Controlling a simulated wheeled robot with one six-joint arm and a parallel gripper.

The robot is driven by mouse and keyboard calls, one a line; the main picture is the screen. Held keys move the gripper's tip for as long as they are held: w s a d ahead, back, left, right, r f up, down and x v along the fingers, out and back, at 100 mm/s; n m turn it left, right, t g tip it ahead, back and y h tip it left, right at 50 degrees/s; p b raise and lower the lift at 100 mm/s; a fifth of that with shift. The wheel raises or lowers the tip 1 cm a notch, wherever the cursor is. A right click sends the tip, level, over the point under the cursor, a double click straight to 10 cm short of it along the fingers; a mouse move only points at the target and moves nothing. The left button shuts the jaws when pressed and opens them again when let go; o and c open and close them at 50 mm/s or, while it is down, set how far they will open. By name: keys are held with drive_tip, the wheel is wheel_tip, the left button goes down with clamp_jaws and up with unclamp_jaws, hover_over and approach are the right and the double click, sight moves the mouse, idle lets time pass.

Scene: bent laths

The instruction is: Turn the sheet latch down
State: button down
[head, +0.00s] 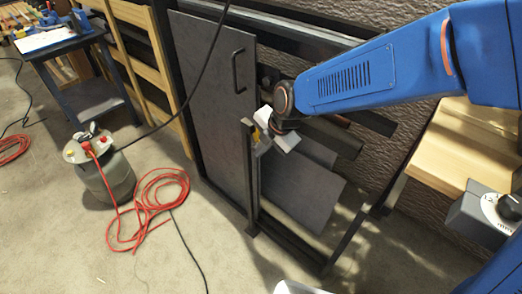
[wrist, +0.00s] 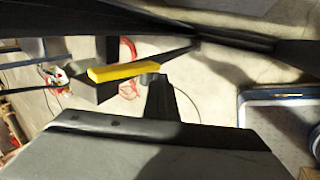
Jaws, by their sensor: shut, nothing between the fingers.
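The yellow latch handle (wrist: 122,72) shows in the wrist view as a bar lying nearly level, its left end at a dark block. In the head view only a small bit of yellow (head: 258,134) shows at the top of the rack's dark front post (head: 250,185), mostly hidden by my wrist. My gripper (wrist: 160,78) is shut and empty; its dark fingers end just below the bar's right end in the wrist view. I cannot tell whether they touch it. In the head view the fingers are hard to make out beside the post.
A dark sheet with a handle (head: 215,90) stands upright left of the post. More grey sheets (head: 300,195) lean inside the rack. A canister (head: 105,175) and coiled red hose (head: 150,200) lie on the floor at left. Light timber (head: 460,150) is at right.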

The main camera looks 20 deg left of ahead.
drive_tip(key=shift+w+a+r, duration=0.15)
drive_tip(key=shift+r, duration=0.8)
drive_tip(key=d+v, duration=0.1)
drive_tip(key=v, duration=1.5)
drive_tip(key=shift+s, duration=0.35)
drive_tip(key=shift+d, duration=0.1)
wheel_tip(320, 180, up, 8)
drive_tip(key=w+a+g+h, duration=0.1)
drive_tip(key=a+h, duration=0.1)
drive_tip(key=h, duration=0.1)
drive_tip(key=shift+a, duration=0.25)
drive_tip(key=shift+f, duration=0.2)
